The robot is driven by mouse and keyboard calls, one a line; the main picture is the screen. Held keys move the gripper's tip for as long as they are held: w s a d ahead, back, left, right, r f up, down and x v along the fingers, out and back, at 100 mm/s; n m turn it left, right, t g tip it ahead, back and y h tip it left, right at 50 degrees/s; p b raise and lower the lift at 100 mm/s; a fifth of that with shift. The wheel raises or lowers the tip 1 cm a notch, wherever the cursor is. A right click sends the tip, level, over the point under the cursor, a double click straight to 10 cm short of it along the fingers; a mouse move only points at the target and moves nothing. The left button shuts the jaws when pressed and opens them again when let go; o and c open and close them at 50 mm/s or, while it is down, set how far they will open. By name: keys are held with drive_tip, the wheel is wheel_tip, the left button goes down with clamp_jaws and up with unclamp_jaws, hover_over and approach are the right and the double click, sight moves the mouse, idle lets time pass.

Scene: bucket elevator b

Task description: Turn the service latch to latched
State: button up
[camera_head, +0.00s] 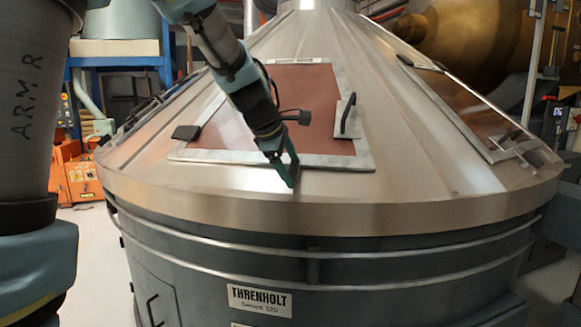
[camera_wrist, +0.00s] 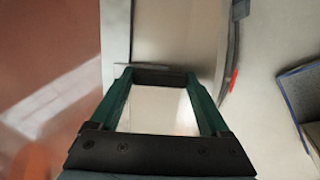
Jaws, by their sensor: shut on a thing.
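My gripper (camera_head: 291,174) reaches down to the lower metal frame of a red-brown hatch panel (camera_head: 303,88) on the conical cover. In the wrist view its two green fingers (camera_wrist: 160,78) stand apart, with a dark bar (camera_wrist: 159,77) spanning between their tips. My gripper is shut on this bar, which seems to be the service latch. In the head view the gripper hides the latch, and I cannot read its position. A black handle (camera_head: 349,113) on a metal plate stands to the right of the gripper.
The sloped metal cover (camera_head: 430,185) surrounds the hatch. A black tab (camera_head: 186,132) sits at the hatch's left edge. A second hatch (camera_head: 465,105) is on the right. A rail (camera_head: 400,246) circles the drum below. In the wrist view a red mark (camera_wrist: 232,80) shows on a dark curved strip.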

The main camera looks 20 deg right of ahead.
idle(0.4)
drive_tip(key=o, duration=1.2)
drive_tip(key=v, duration=1.1)
drive_tip(key=shift+d+b, duration=0.1)
drive_tip(key=shift+b, duration=0.25)
drive_tip(key=shift+w, duration=0.1)
drive_tip(key=w+a+f+m+y, duration=0.1)
drive_tip(key=a+f+m+y, duration=0.3)
drive_tip(key=a+f, duration=1.05)
drive_tip(key=s+a+f+m, duration=0.2)
drive_tip(key=a+f, duration=0.1)
drive_tip(key=a, duration=0.2)
drive_tip(key=s+a+f+m+g+y, duration=0.1)
drive_tip(key=s+a+f+m, duration=0.1)
drive_tip(key=s+a+f, duration=0.1)
drive_tip(key=s+a+f+m+g+y, duration=0.1)
drive_tip(key=s+a+f+m, duration=0.2)
drive_tip(key=a+f, duration=0.2)
drive_tip(key=shift+s+a+f, duration=0.1)
drive_tip(key=shift+a, duration=0.6)
drive_tip(key=shift+s+a+f, duration=0.1)
drive_tip(key=shift+a, duration=0.6)
